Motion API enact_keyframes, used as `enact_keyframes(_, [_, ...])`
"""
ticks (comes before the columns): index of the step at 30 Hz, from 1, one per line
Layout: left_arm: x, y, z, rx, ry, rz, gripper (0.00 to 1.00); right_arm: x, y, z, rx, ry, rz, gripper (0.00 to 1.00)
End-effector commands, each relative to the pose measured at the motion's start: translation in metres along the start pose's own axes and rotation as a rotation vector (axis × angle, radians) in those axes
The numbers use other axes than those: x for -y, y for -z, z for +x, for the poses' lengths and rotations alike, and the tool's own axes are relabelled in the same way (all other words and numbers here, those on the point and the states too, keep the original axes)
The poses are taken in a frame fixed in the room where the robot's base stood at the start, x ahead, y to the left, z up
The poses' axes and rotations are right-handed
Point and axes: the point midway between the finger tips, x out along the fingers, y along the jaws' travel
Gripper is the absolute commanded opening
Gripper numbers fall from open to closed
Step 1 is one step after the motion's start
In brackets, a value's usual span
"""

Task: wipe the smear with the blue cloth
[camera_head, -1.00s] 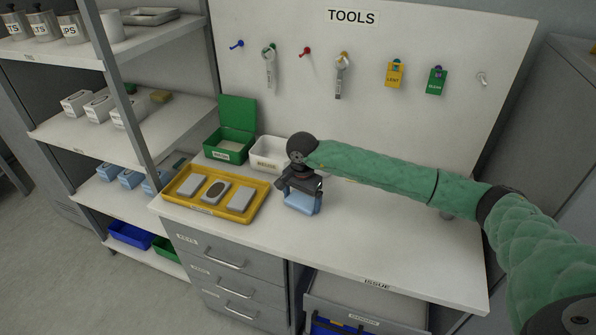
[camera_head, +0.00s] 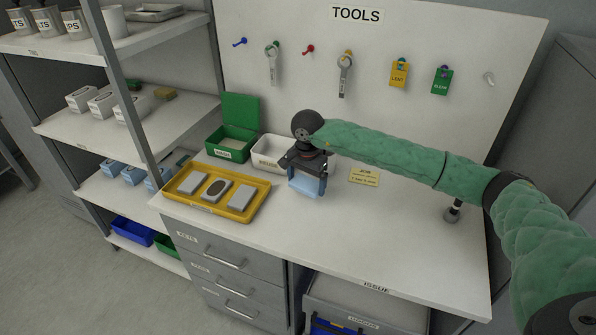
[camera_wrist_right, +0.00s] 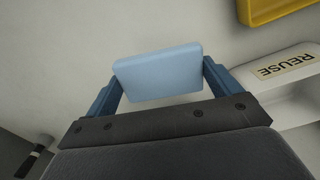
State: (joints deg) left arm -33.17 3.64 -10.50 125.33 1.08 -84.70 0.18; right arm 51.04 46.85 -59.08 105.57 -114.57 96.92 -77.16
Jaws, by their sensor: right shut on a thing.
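The blue cloth (camera_head: 306,186) is a pale blue folded block over the white bench top, right of the yellow tray. My right gripper (camera_head: 307,178) is shut on it, with the fingers pointing down. In the right wrist view the cloth (camera_wrist_right: 158,74) sits between the two blue fingers, with the pale bench surface behind it. I cannot tell whether the cloth touches the bench. I cannot make out a smear on the bench; the arm and cloth hide part of the surface. My left gripper is not in view.
The yellow tray (camera_head: 227,210) holds two grey blocks and a dark-topped oval piece. The white REUSE bin (camera_head: 264,155) and open green bin (camera_head: 229,149) stand behind. A yellow job card (camera_head: 364,177) lies to the right, a small post (camera_head: 452,212) farther right. The front bench is clear.

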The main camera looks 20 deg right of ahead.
Motion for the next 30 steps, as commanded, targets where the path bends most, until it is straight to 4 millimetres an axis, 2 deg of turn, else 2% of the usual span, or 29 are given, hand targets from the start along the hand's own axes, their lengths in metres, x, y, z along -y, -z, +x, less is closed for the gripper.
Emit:
enact_keyframes(6, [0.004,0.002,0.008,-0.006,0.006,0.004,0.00,0.000,0.004,-0.020,-0.001,0.000,0.006,0.56])
enact_keyframes(12, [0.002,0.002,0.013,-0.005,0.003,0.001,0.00,0.000,0.005,-0.031,0.000,0.000,0.010,0.56])
enact_keyframes(18, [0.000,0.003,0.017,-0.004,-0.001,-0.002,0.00,0.000,0.005,-0.033,0.001,-0.001,0.011,0.56])
enact_keyframes(30, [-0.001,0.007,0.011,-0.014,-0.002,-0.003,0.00,0.000,0.005,-0.033,0.000,-0.001,0.011,0.56])
